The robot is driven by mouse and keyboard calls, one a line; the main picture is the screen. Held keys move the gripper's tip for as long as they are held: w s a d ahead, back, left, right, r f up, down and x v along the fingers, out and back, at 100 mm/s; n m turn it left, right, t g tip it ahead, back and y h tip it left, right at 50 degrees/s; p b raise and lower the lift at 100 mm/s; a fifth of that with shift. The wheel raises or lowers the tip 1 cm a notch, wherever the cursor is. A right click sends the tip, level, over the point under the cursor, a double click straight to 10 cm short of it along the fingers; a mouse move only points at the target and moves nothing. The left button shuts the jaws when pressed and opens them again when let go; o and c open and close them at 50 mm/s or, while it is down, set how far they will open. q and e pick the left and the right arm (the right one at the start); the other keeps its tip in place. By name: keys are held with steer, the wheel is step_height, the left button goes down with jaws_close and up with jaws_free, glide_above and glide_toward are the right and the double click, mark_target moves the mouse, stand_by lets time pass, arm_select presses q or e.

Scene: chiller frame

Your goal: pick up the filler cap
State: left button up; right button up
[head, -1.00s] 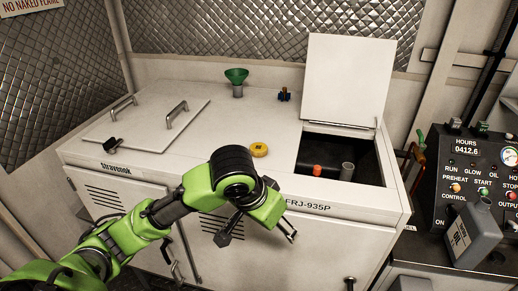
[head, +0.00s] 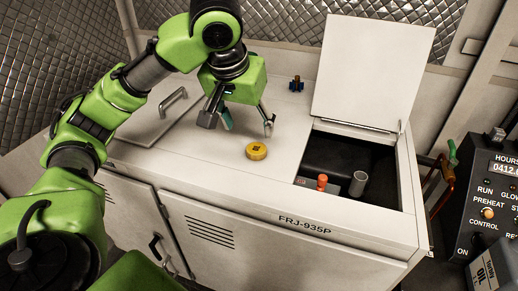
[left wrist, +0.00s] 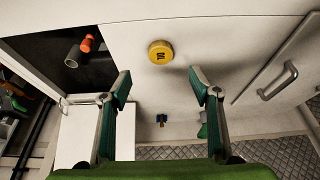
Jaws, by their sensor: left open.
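The filler cap is a round yellow disc (head: 257,151) with a dark mark on top. It lies flat on the white cabinet top, left of the open hatch. In the left wrist view the cap (left wrist: 160,52) shows beyond the fingertips, roughly midway between them. My left gripper (head: 240,122) is open and empty, pointing down above the cabinet top, just behind and left of the cap, apart from it. Its spread fingers also show in the left wrist view (left wrist: 160,82). My right gripper is not in view.
The open hatch (head: 405,190) holds an orange-capped part (head: 322,182) and a grey pipe (head: 357,184). Its raised lid (head: 372,72) stands behind. A blue fitting (head: 296,84) sits at the back. A lid handle (head: 173,102) is left. A control panel (head: 490,190) stands right.

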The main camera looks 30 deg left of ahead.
mark_target(256, 149)
arm_select(q)
steer(key=x, duration=0.5)
steer(key=shift+f, duration=0.15)
steer(key=shift+x, duration=0.9)
steer(key=x, duration=0.1)
steer(key=p+x, duration=0.1)
steer(key=x, duration=0.1)
steer(key=shift+w+a+f, duration=0.15)
steer(key=shift+w, duration=0.25)
steer(key=shift+w+f, duration=0.2)
steer(key=shift+f, duration=0.25)
steer(key=c, duration=1.1)
steer(key=shift+o, duration=0.2)
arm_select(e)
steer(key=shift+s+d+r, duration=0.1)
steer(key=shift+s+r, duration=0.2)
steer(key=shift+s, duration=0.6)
